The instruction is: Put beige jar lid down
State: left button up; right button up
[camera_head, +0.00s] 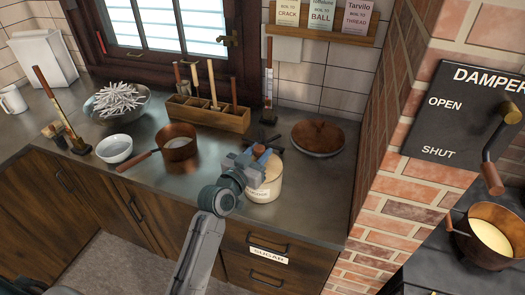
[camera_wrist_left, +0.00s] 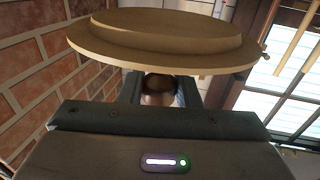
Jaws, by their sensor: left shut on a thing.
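The beige jar lid (camera_wrist_left: 155,45) shows large in the left wrist view, a round disc with a raised inner step. My left gripper (camera_wrist_left: 160,90) is shut on it, with a brown knob-like part between the fingers. In the head view my left gripper (camera_head: 256,155) is over the back of a beige jar (camera_head: 264,188) with a label, at the counter's front right. The gripper covers part of the jar, and I cannot make out the lid clearly there. My right gripper is not in view.
A copper lid (camera_head: 318,139) lies on the counter right of the jar. A copper saucepan (camera_head: 177,143), a white bowl (camera_head: 115,149) and a wooden tool box (camera_head: 208,115) stand to the left. A brick wall (camera_head: 385,150) bounds the right side. Counter between saucepan and jar is clear.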

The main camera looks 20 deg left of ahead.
pick_arm(q)
jog(key=shift+w, duration=0.7)
jog(key=shift+w+p, duration=0.35)
jog(key=shift+w, duration=0.25)
notch_tip(320, 180, down, 3)
jog(key=shift+w+d+r, duration=0.1)
jog(key=shift+w+r, duration=0.05)
jog(key=shift+r, duration=0.05)
jog(key=shift+f, duration=0.4)
jog(key=shift+f, duration=0.1)
jog(key=shift+f, duration=0.15)
jog(key=o, duration=1)
jog(key=shift+c, duration=0.2)
